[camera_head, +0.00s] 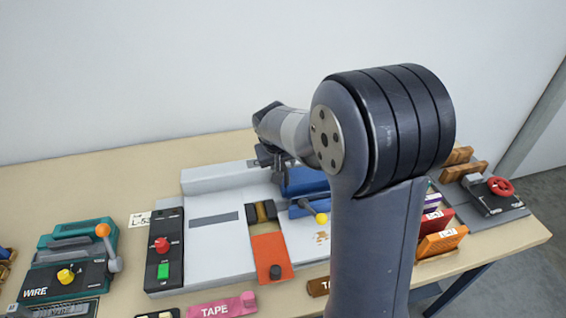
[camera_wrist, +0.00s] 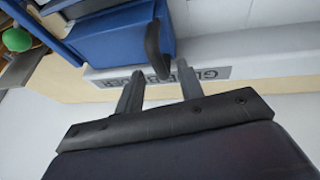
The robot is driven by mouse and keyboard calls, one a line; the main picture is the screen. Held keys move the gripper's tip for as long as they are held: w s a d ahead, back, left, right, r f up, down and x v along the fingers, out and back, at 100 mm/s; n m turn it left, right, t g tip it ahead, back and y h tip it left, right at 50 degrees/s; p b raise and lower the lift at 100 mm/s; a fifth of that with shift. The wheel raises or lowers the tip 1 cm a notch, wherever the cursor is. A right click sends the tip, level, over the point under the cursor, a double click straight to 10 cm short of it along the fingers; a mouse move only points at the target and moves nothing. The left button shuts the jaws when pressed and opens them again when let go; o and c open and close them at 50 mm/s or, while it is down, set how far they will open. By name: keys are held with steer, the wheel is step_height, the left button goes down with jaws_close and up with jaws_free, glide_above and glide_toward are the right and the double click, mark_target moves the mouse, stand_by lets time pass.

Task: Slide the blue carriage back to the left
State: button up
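The blue carriage (camera_head: 306,181) sits on the grey-white machine (camera_head: 215,254), partly hidden behind my arm. In the wrist view the blue carriage (camera_wrist: 110,38) fills the upper left, and a dark curved handle (camera_wrist: 154,46) stands at its right end. My gripper (camera_head: 268,163) is at the carriage's left side in the head view. In the wrist view its fingers (camera_wrist: 160,78) are spread apart, with the handle's tip between them. A gap shows on both sides of the tip; I cannot tell how deep it sits.
A button panel (camera_head: 164,255) with red and green buttons stands left of the machine. An orange plate (camera_head: 269,248) and a yellow-knobbed lever (camera_head: 321,219) are in front. A teal wire device (camera_head: 70,262) is at left; coloured boxes (camera_head: 442,241) and a red-wheeled vise (camera_head: 500,187) at right.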

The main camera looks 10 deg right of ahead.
steer(key=shift+w+d+f, duration=0.1)
steer(key=shift+w+f, duration=0.05)
steer(key=shift+f, duration=0.25)
steer(key=shift+c, duration=0.3)
jaws_close()
